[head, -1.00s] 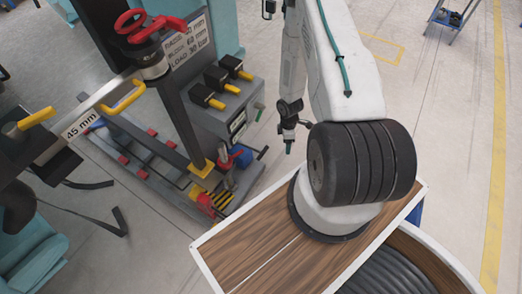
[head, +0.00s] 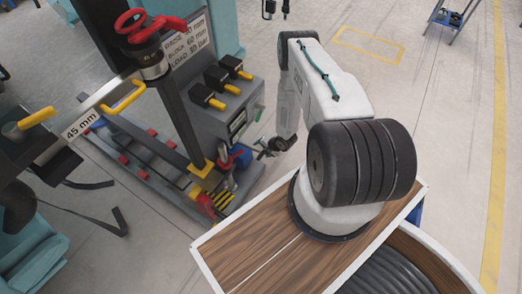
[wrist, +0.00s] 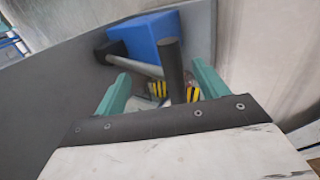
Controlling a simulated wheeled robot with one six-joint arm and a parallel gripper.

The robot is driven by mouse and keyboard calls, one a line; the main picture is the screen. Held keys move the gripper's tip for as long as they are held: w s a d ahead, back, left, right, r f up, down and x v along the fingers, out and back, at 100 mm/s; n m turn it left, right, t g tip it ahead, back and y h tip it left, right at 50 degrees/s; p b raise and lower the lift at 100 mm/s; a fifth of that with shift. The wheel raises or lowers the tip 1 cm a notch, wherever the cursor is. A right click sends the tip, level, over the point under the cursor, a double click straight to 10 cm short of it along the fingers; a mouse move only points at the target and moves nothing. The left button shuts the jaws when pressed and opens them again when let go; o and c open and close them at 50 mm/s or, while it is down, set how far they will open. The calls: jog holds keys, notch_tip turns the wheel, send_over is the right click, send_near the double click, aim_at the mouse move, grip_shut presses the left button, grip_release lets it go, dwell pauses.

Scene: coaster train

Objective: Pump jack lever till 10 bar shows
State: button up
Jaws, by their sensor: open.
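The blue jack body (head: 242,156) stands low at the foot of the machine, by yellow-black stripes; it also shows in the wrist view (wrist: 155,36). My gripper (head: 264,151) is just right of it in the head view. In the wrist view the two green fingers of my gripper (wrist: 158,85) are apart. A dark upright bar (wrist: 173,68) shows between them, seemingly the lever; I cannot tell whether a finger touches it. A grey rod with a black end (wrist: 112,50) lies to its left. A small display (head: 238,121) on the grey panel is too small to read.
Above the jack stands a grey cabinet with several yellow-handled black blocks (head: 216,80). A red handwheel (head: 150,26) and a yellow-handled bar marked 45 mm (head: 93,112) are at left. My wooden deck is in front. Clear floor (head: 440,120) lies at right.

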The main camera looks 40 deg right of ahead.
jog(key=shift+x, duration=0.95)
jog(key=c, duration=1.4)
jog(key=w+r, duration=0.1)
jog(key=r, duration=0.1)
jog(key=w+r, duration=0.1)
jog(key=r, duration=0.2)
jog(key=w+a+r, duration=0.1)
jog(key=r, duration=0.1)
jog(key=shift+w+a+r, duration=0.1)
jog(key=shift+w+r, duration=0.1)
jog(key=shift+r, duration=0.05)
grip_shut()
jog(key=o, duration=0.7)
grip_release()
jog(key=shift+c, duration=0.2)
jog(key=o, duration=0.5)
jog(key=shift+w+a+f, duration=0.1)
jog(key=shift+a+f, duration=0.05)
jog(key=shift+a, duration=0.05)
jog(key=shift+o, duration=1.2)
jog(key=shift+s+d, duration=0.25)
jog(key=shift+d, duration=0.05)
